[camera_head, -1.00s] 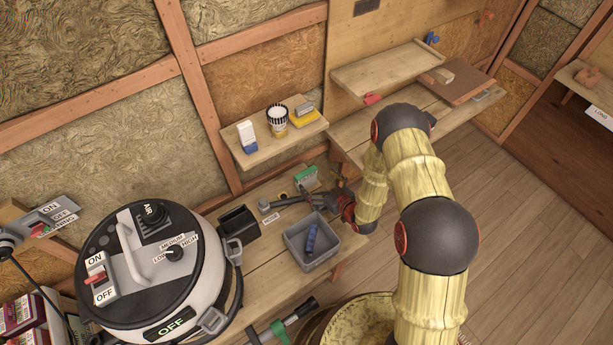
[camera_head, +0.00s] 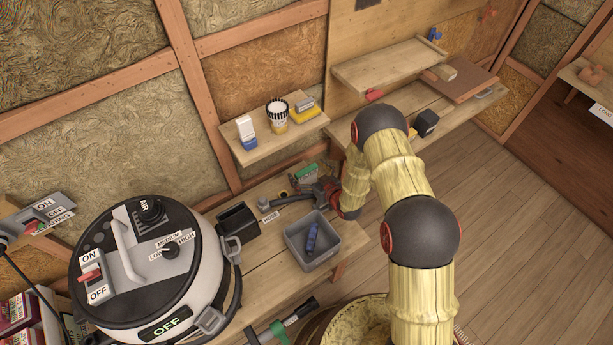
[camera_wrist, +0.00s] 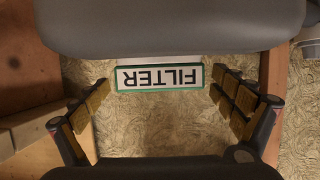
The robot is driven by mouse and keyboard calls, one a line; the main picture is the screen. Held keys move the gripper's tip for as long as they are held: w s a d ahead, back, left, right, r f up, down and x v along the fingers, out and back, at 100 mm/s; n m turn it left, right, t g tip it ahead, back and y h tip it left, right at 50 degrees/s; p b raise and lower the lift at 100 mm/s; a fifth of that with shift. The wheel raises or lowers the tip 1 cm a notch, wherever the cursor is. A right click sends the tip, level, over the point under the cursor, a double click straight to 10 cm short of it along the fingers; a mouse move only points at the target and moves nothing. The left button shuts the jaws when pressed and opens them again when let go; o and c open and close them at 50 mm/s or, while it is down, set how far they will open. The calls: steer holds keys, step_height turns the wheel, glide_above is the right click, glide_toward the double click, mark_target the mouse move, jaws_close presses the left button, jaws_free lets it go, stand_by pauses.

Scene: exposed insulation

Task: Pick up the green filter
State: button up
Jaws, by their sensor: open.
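The green filter (camera_head: 307,172) stands at the back of the low wooden bench by the wall, partly hidden by my gripper in the head view. In the wrist view the filter (camera_wrist: 160,77) shows a white face with a green edge and the word FILTER upside down. My gripper (camera_wrist: 162,92) is open, with one finger to the left and one to the right of the filter. No contact between fingers and filter is visible. In the head view my gripper (camera_head: 300,193) is small and reaches over the bench near the filter.
A grey bin (camera_head: 325,262) with a blue object in it stands in front of my gripper. A black open box (camera_head: 238,229) and a large round vacuum (camera_head: 150,265) are to the left. A shelf (camera_head: 262,150) with several items hangs above.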

steer(key=shift+c, duration=0.8)
steer(key=c, duration=1.1)
